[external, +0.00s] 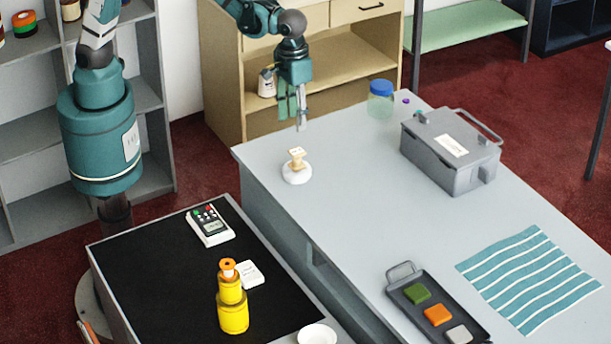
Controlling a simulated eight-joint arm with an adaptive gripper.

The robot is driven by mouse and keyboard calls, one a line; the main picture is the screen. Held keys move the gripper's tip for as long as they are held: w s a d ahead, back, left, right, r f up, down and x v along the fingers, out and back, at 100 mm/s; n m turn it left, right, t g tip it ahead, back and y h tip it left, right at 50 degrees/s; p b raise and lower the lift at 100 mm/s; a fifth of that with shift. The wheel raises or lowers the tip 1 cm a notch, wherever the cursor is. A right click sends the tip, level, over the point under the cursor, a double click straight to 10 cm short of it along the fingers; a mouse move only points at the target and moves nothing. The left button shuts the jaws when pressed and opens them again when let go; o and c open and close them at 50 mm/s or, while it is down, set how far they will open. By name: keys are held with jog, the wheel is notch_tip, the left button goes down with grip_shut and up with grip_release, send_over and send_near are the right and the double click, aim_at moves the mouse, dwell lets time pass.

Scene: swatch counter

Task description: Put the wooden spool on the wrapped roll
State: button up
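The small pale wooden spool (297,157) stands upright on top of a round, low white object (297,175) near the far left corner of the grey counter. This white object may be the wrapped roll, but its wrapping is too small to make out. My gripper (293,122) points down just above the spool in the picture, with a gap between its tips and the spool. Its fingers look apart, with nothing seen between them.
A grey case (450,150) and a blue-lidded jar (380,99) stand farther right. A dark tray (436,308) with coloured squares and a striped cloth (530,278) lie nearer. Yellow stacked cylinders (232,312) stand on the black-topped table. The counter's middle is clear.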

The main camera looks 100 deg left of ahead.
jog(key=s+a+r+m+t, duration=0.35)
jog(key=s+a+r, duration=0.45)
jog(key=s+r, duration=0.45)
jog(key=s+a+m+t, duration=0.1)
jog(key=s+a+m, duration=0.1)
jog(key=s, duration=0.8)
jog(key=s+a+m+t, duration=0.2)
jog(key=s+a+m, duration=0.1)
jog(key=s, duration=0.7)
jog(key=shift+a+f, duration=0.4)
jog(key=shift+a, duration=0.5)
jog(key=shift+f+t, duration=0.1)
jog(key=shift+t, duration=0.15)
notch_tip(320, 180, down, 12)
jog(key=b, duration=1.1)
jog(key=shift+r+b, duration=0.2)
jog(key=shift+b, duration=0.2)
